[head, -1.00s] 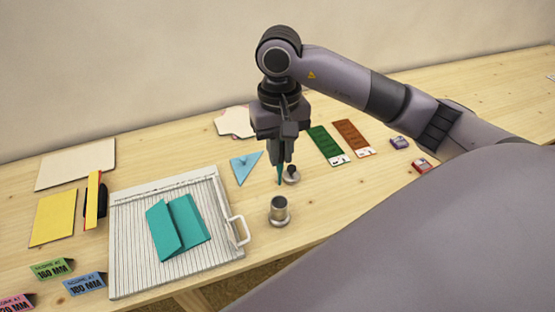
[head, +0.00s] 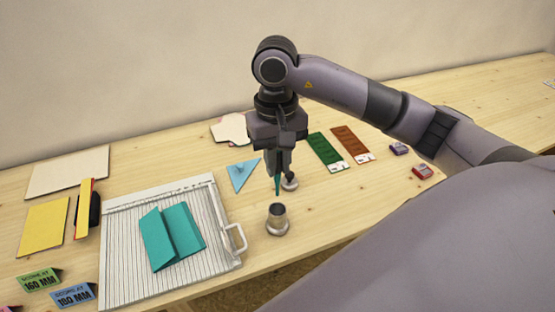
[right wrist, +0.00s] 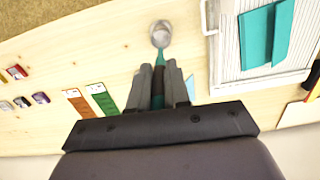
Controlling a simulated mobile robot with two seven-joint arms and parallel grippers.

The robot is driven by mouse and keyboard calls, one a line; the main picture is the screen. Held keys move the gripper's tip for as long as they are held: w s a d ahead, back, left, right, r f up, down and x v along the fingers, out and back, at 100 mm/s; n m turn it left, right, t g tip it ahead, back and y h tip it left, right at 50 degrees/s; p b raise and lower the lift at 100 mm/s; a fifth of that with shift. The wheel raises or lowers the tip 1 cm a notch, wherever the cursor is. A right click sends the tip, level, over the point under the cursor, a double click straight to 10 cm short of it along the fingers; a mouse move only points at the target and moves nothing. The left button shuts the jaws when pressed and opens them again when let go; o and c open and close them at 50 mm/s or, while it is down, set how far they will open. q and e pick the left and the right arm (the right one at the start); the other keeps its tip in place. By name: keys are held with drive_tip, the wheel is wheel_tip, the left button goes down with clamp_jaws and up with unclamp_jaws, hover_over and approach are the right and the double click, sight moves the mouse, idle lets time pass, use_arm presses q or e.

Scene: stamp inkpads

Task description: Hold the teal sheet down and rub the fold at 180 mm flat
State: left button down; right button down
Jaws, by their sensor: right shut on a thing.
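The teal sheet (head: 187,228) lies folded on the white ribbed scoring board (head: 119,274); one flap stands partly raised along its left side. It also shows in the right wrist view (right wrist: 255,38). My right gripper (head: 279,160) is shut on a slim tool (head: 278,186) with a teal tip pointing down. The tip is just above or behind a metal cup (head: 277,221); I cannot tell whether it is inside the rim. In the right wrist view the tool (right wrist: 158,60) lines up with the cup (right wrist: 161,35). My left gripper is not in view.
Label tents for 160 mm (head: 40,280) and 180 mm (head: 75,296) stand at front left. Yellow sheets (head: 44,226), a blue triangle (head: 243,174), and green and brown cards (head: 349,144) lie around. Wood between cup and cards is clear.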

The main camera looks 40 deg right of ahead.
sight(277, 179)
drive_tip(key=shift+f+b, duration=2.95)
drive_tip(key=shift+f, duration=0.35)
drive_tip(key=shift+f+b, duration=1.1)
drive_tip(key=shift+f, duration=0.05)
drive_tip(key=c, duration=1)
unclamp_jaws()
